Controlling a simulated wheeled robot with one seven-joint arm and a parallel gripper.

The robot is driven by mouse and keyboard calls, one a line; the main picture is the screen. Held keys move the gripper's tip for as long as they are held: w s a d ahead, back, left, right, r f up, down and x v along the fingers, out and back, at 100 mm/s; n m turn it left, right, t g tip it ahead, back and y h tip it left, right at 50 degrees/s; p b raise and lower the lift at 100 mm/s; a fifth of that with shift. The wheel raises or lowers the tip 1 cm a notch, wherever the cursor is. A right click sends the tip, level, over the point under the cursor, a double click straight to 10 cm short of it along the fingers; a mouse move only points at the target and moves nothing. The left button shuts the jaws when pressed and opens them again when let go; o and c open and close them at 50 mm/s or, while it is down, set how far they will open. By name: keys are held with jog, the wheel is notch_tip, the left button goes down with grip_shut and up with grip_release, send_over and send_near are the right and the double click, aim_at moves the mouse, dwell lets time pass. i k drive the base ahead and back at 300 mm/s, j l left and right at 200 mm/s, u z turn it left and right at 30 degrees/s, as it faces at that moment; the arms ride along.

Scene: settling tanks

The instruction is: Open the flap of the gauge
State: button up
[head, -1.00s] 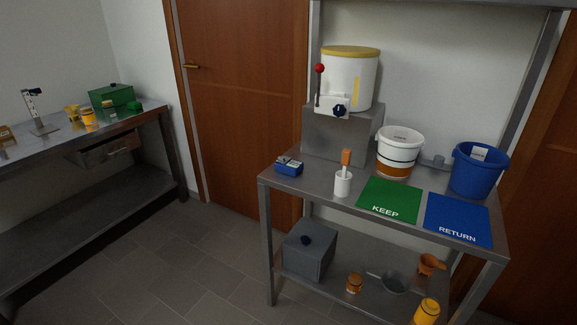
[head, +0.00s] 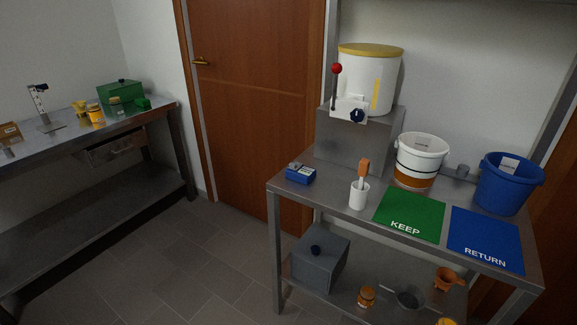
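A small blue device (head: 300,174) with a grey piece on top lies at the left end of the right-hand steel table (head: 330,192). It looks like the gauge, but it is too small to tell whether its flap is up or down. It stands apart from the white cup (head: 359,195) to its right. My gripper is not in view.
The cup holds an orange-handled tool (head: 364,169). Behind are a white tank (head: 369,85) with a red-knobbed lever, a white bucket (head: 421,153) and a blue bucket (head: 508,187). Green (head: 408,212) and blue (head: 484,239) mats lie at the right. The floor (head: 190,265) left of the table is clear.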

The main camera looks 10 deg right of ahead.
aim_at(295, 165)
jog(key=i+j+u, duration=0.45)
jog(key=i+u, duration=0.2)
jog(key=i, duration=0.15)
jog(key=i+u, duration=0.35)
jog(key=i+j+z, duration=0.1)
jog(key=i+z, duration=0.2)
jog(key=i, duration=0.15)
jog(key=i+j+z, duration=0.25)
jog(key=i, duration=0.2)
jog(key=i+j+z, duration=0.3)
jog(key=i, duration=0.15)
jog(key=i+j+z, duration=0.25)
jog(key=z, duration=0.15)
jog(key=i+j+z, duration=0.55)
jog(key=j+z, duration=0.3)
